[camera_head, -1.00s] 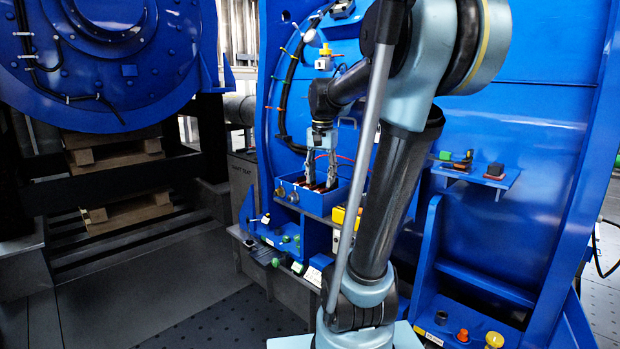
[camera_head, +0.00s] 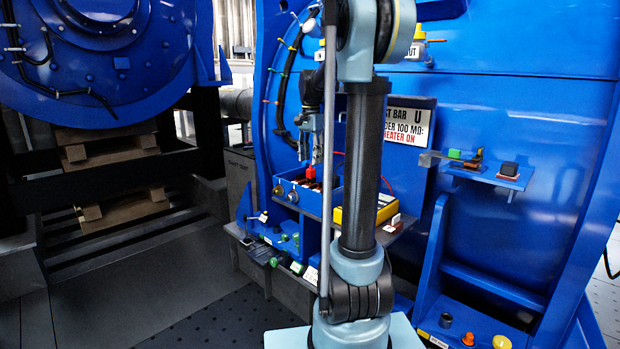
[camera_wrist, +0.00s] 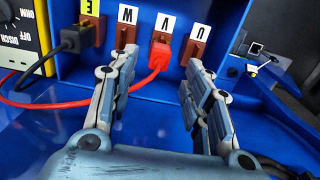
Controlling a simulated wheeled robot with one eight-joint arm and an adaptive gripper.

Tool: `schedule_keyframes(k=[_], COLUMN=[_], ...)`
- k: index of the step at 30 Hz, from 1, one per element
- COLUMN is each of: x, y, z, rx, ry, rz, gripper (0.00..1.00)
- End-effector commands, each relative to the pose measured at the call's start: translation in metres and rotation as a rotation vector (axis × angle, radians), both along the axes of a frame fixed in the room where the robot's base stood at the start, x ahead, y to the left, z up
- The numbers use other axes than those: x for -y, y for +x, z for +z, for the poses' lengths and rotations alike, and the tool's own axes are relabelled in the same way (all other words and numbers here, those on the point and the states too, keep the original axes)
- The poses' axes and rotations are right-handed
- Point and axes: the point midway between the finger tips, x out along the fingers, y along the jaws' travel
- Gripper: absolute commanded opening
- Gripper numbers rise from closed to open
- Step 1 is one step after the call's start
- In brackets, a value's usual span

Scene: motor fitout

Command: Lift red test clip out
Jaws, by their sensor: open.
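The red test clip (camera_wrist: 160,52) sits on a terminal in the blue box, under an upside-down label that looks like a V. A red lead runs from it down and left. My gripper (camera_wrist: 162,64) is open, one finger on each side of the clip, with gaps between. In the head view the red clip (camera_head: 311,173) shows in the terminal box (camera_head: 283,183), just below my gripper (camera_head: 316,158). I cannot tell the exact height between fingertips and clip.
A black clip (camera_wrist: 76,40) sits under the E label at left. Brown terminal blocks (camera_wrist: 192,51) flank the red clip. A yellow meter (camera_wrist: 40,35) stands beside the box. A small shelf (camera_head: 490,173) with parts is at right. The blue floor before the terminals is mostly clear.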

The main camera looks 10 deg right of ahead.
Motion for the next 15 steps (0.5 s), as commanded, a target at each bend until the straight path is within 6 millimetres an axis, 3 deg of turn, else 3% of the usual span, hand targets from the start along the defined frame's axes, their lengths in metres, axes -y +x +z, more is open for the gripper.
schedule_keyframes(k=[11,15], x=[-0.001,-0.001], y=[0.001,0.001], z=[-0.029,-0.049], rx=[0.000,0.000], ry=[0.000,0.000], rz=[0.002,0.003], gripper=[0.45,0.45])
